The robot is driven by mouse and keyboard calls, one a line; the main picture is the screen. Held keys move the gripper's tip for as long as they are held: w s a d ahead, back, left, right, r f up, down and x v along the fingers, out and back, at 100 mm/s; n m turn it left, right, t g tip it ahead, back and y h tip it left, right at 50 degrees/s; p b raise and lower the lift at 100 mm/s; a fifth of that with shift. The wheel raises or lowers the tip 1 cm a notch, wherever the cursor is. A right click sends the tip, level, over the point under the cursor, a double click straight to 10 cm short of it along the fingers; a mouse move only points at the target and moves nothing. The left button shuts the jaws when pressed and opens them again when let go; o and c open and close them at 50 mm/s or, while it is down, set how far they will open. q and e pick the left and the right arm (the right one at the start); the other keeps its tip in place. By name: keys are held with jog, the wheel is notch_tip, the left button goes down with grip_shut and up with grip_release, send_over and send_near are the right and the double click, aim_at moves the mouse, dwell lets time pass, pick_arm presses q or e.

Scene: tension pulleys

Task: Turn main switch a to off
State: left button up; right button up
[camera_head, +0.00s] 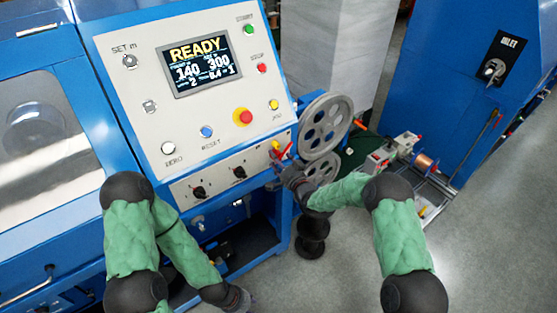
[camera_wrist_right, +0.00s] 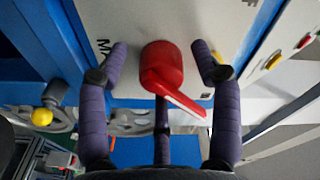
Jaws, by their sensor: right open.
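The main switch, a red rotary knob with a lever handle (camera_wrist_right: 160,65), is on the light panel in the right wrist view. Its handle points down and to the right there. In the head view the red handle (camera_head: 287,152) shows at the lower right corner of the console. My right gripper (camera_wrist_right: 160,52) is open, with purple fingers on either side of the knob and a third finger below it. No clear contact shows. The panel lettering is mostly hidden by a finger. My left gripper (camera_head: 238,300) is low at the bottom of the head view, partly cut off.
The console panel (camera_head: 130,90) carries a screen reading READY, several buttons and a red stop button (camera_head: 242,117) on yellow. Two small black knobs (camera_head: 199,192) sit below. Grey pulley wheels (camera_head: 326,122) stand right beside the switch. Open floor (camera_head: 480,240) lies at the right.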

grip_shut()
